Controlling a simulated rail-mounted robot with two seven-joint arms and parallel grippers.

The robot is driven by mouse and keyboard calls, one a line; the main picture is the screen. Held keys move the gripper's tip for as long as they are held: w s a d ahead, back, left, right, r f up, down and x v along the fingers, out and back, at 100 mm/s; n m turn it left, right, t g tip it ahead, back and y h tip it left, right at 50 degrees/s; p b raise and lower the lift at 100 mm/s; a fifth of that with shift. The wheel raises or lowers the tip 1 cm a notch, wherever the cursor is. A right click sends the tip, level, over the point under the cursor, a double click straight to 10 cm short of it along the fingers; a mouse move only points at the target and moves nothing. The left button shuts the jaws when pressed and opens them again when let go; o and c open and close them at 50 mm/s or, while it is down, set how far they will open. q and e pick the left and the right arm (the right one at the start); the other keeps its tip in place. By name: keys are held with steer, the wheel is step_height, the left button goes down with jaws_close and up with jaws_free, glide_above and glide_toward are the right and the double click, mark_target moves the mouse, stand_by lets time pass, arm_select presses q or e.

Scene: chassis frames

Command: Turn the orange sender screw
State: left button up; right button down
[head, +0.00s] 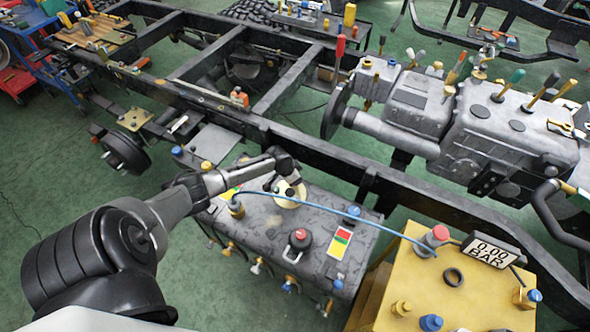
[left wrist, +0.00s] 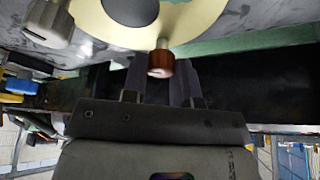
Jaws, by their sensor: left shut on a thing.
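A cream round sender plate (head: 290,194) sits on top of the dark grey tank (head: 262,222) in the head view. My left gripper (head: 288,172) is over the plate's far edge, and its fingers are mostly hidden there. In the left wrist view the plate (left wrist: 185,22) fills the top, with a dark disc in its middle. The orange-brown sender screw (left wrist: 160,63) stands out from the plate's edge on a pale shank. The left gripper (left wrist: 162,80) is shut on this screw, one finger on each side. My right gripper is in neither view.
A blue hose (head: 330,208) crosses above the tank to a yellow bench (head: 440,275) with a gauge reading 0.00 BAR (head: 490,252). The tank top also carries a red-topped cap (head: 300,238) and a coloured label (head: 341,242). The black chassis rail (head: 330,160) runs close behind.

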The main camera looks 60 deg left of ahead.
arm_select(q)
steer(key=n+p, duration=0.1)
steer(key=n+y+p, duration=0.1)
steer(key=p, duration=0.1)
steer(key=n+p, duration=0.1)
steer(key=n, duration=0.1)
steer(key=shift+d+r+y+p, duration=0.15)
steer(key=shift+r+y+p, duration=0.1)
steer(key=shift+y+p, duration=0.1)
steer(key=shift+f+n+g+y+p, duration=0.1)
steer(key=shift+n+g+y+p, duration=0.25)
steer(key=shift+n+p, duration=0.55)
steer(key=shift+n, duration=0.6)
steer(key=shift+f, duration=0.1)
steer(key=o, duration=0.9)
steer(key=shift+o, duration=0.2)
